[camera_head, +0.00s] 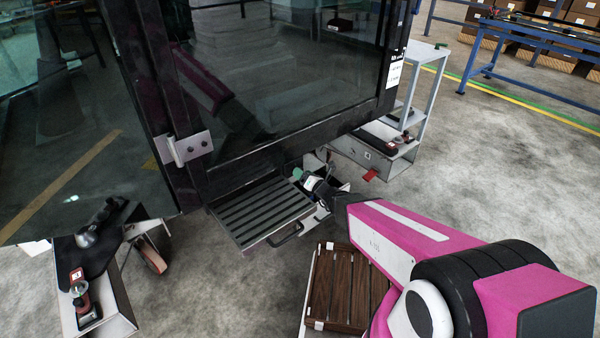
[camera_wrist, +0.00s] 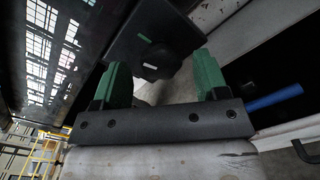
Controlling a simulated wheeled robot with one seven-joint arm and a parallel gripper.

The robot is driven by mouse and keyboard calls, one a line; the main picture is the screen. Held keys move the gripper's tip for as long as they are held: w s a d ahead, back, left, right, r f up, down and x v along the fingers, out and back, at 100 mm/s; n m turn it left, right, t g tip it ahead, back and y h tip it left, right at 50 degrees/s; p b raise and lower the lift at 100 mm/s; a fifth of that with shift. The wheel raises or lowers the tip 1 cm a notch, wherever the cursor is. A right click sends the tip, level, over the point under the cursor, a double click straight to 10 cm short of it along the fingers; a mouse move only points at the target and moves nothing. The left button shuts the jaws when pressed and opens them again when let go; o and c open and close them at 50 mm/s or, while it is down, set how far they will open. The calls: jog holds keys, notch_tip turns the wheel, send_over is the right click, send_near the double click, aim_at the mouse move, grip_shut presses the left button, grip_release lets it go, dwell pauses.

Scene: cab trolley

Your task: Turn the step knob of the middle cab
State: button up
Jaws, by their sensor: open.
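The middle cab (camera_head: 270,70) is a dark-framed cab with large glass panes. Its ribbed step (camera_head: 262,212) sticks out below the frame, with a black handle at its front edge. My gripper (camera_head: 300,176) is beside the right end of the step, low under the cab. In the wrist view, my gripper (camera_wrist: 161,64) has its two green fingers apart. The dark round step knob (camera_wrist: 160,61), on a black plate (camera_wrist: 150,30), shows in the gap between the fingertips. I see no finger contact with it. I cannot make out the knob in the head view.
A grey trolley frame (camera_head: 432,80) stands right of the cab, with a red tab (camera_head: 370,175) low on it. A slatted wooden step (camera_head: 335,300) lies under my arm.

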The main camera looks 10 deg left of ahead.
jog(key=shift+x, duration=1.15)
jog(key=c, duration=0.9)
